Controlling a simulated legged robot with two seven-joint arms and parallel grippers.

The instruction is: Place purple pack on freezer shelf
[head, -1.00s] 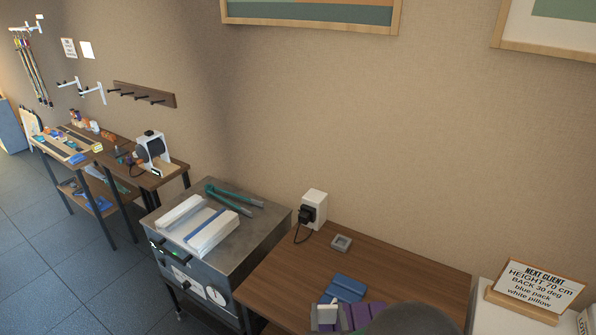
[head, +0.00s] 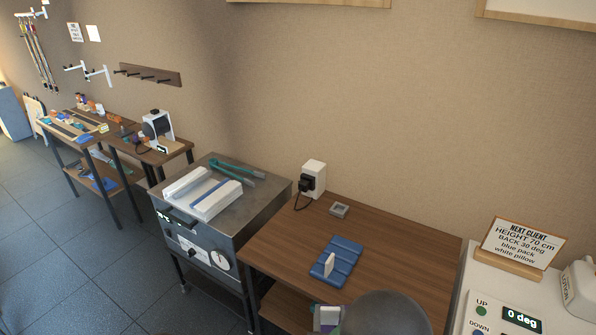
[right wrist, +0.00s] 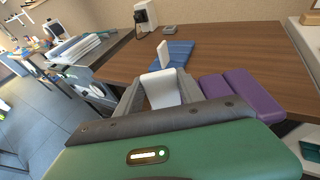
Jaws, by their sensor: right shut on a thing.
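The purple pack (right wrist: 240,95) shows in the right wrist view at the table's front edge. My right gripper (right wrist: 158,98) is shut on a white upright tab that appears to belong to this pack. In the head view my right gripper (head: 328,318) is at the bottom edge, in front of the wooden table, and my rounded grey arm part hides most of the pack. My left gripper is not in view. I cannot make out a freezer shelf in these views.
A blue pack (head: 341,252) with a white tab lies on the wooden table (head: 400,252). A metal unit (head: 262,195) stands left of it, with white pads and teal tongs on top. A white control panel (head: 500,315) and sign (head: 522,244) are at the right. Floor is open at left.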

